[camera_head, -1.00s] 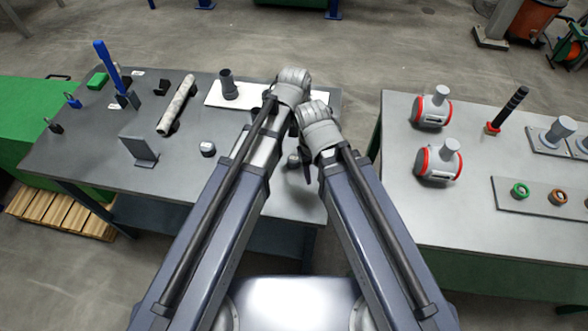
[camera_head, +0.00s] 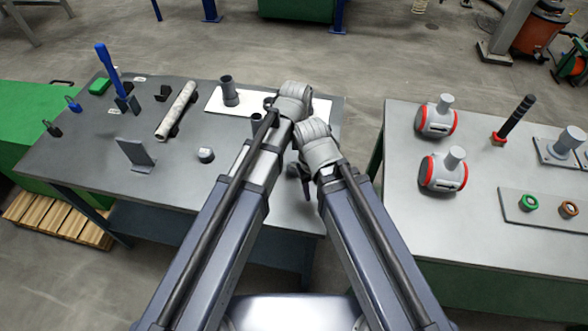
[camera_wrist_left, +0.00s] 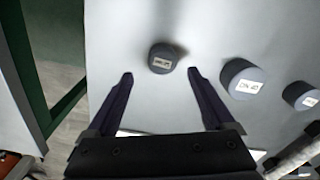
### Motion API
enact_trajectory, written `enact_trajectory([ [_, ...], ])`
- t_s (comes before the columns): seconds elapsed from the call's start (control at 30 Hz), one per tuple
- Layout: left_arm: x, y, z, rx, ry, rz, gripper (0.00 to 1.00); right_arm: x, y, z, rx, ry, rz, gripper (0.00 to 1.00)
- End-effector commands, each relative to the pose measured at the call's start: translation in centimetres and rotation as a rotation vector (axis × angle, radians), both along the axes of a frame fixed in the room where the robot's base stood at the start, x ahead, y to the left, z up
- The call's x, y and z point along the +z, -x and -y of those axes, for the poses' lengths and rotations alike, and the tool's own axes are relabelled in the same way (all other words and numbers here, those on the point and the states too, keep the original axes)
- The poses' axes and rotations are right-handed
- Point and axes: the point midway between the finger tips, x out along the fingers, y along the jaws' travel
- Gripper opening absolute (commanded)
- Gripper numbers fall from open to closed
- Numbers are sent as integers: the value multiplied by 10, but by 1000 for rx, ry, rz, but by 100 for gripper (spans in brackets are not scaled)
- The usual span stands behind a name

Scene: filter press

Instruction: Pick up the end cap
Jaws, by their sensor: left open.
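In the left wrist view, a short dark grey cylindrical cap (camera_wrist_left: 163,58) with a white label stands on the grey surface. My left gripper (camera_wrist_left: 160,76) is open, its two dark fingers on either side just short of this cap. Two similar labelled caps stand to the right, one marked DN 40 (camera_wrist_left: 243,78) and one nearer the right edge (camera_wrist_left: 301,95).
The left table (camera_head: 85,150) also holds a grey pipe (camera_head: 177,111), an angled plate (camera_head: 135,155), a white mat with a dark fitting (camera_head: 229,90) and a blue-handled tool (camera_head: 108,68). The right table (camera_head: 410,185) holds two grey-red fittings (camera_head: 443,170). A floor gap separates the tables.

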Motion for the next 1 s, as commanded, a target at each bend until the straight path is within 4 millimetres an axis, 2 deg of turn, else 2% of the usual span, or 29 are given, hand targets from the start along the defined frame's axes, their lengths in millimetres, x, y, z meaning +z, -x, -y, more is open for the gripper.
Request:
enact_trajectory([
  [0.03,-10,2,-1,0,0,0,87,-10,0,0,0,0,0,51],
  [0.3,-43,6,-3,0,0,0,87,-43,0,0,0,0,0,51],
  [0.63,-45,6,-3,0,0,0,87,-45,0,0,0,0,0,51],
  [1.0,-45,6,-3,0,0,0,45,-45,0,0,0,0,0,51],
])
